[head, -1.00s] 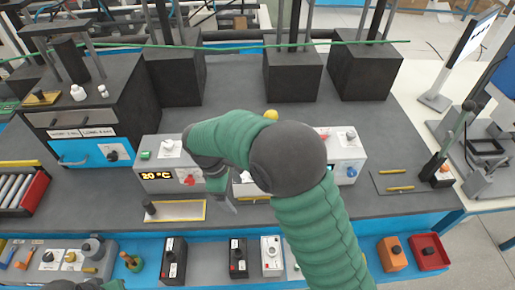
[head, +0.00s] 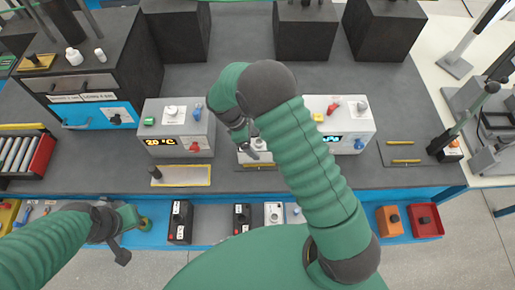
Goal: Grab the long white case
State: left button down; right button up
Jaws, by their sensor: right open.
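A white case (head: 273,214) with a dark label and a round knob stands in the blue front tray, beside a black case (head: 242,217). It is the best match for the long white case, and its full length is hard to judge. My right gripper (head: 250,148) is open and empty above the middle of the bench, behind the white case and apart from it. My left gripper (head: 122,238) hangs at the lower left over the tray's left part, well left of the white case; its jaws are too unclear to read.
Another black case (head: 180,221) stands further left in the tray. A box with a 20 °C display (head: 180,128) and another display box (head: 343,127) stand on the grey bench. Orange (head: 389,221) and red (head: 426,220) boxes are at the right.

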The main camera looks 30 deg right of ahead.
aim_at(258, 144)
jog(key=x, duration=0.2)
jog(key=p+x, duration=0.1)
jog(key=x, duration=0.1)
jog(key=shift+d+f, duration=0.1)
jog(key=shift+d, duration=0.4)
jog(key=shift+a+f+p, duration=0.15)
jog(key=shift+f+p, duration=0.1)
jog(key=shift+p, duration=0.05)
jog(key=shift+w+a, duration=0.1)
jog(key=shift+a, duration=0.55)
jog(key=c, duration=0.4)
jog(key=shift+d, duration=0.55)
jog(key=c, duration=1.5)
pick_arm(q)
jog(key=shift+v, duration=1.05)
pick_arm(e)
jog(key=shift+o, duration=0.2)
jog(key=shift+a, duration=0.2)
